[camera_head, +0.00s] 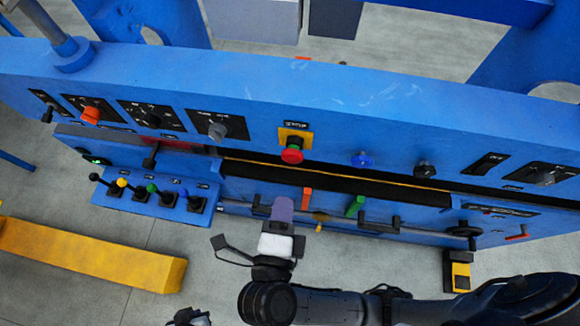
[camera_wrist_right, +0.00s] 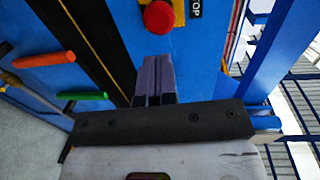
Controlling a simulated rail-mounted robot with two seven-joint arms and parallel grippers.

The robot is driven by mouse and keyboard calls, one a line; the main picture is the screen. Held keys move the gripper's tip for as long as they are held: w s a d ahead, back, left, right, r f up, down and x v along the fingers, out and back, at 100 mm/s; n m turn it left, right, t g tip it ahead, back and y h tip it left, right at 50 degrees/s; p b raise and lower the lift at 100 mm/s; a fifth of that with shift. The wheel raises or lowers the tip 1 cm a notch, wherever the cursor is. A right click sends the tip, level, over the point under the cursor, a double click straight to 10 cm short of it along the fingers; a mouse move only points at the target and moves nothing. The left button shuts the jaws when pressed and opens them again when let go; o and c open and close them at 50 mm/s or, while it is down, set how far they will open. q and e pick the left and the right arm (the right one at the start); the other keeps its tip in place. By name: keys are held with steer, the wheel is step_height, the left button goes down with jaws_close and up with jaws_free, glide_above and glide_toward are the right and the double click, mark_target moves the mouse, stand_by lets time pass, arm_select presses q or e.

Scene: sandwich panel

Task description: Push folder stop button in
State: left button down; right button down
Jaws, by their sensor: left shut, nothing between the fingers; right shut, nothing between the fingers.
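A red mushroom button (camera_head: 292,155) sits on a yellow plate (camera_head: 296,136) in the middle of the blue panel. In the right wrist view the red button (camera_wrist_right: 159,16) is at the top, beside a label with the letters "TOP" readable. My right gripper (camera_head: 282,203) has its purple fingers shut and empty. It is below the button in the head view, with a clear gap. The right wrist view shows the shut fingertips (camera_wrist_right: 155,58) pointing towards the button, apart from it. My left gripper (camera_head: 190,316) is only partly visible at the bottom edge, away from the panel.
A blue button (camera_head: 362,159) and a black knob (camera_head: 424,169) are right of the red button. An orange lever (camera_head: 306,198) and a green lever (camera_head: 355,206) stick out below. Several coloured-tip joysticks (camera_head: 153,190) are at left. A yellow beam (camera_head: 90,256) lies lower left.

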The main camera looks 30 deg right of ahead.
mark_target(292, 160)
steer(key=b+x, duration=0.1)
steer(key=x, duration=0.7)
steer(key=shift+w+d, duration=0.2)
steer(key=shift+w+d+r+p, duration=0.1)
steer(key=shift+w+d+p, duration=0.15)
steer(key=shift+p, duration=0.15)
steer(key=shift+w+d+p, duration=0.25)
steer(key=shift+w+p, duration=0.15)
steer(key=shift+p, duration=0.05)
steer(key=shift+f, duration=0.25)
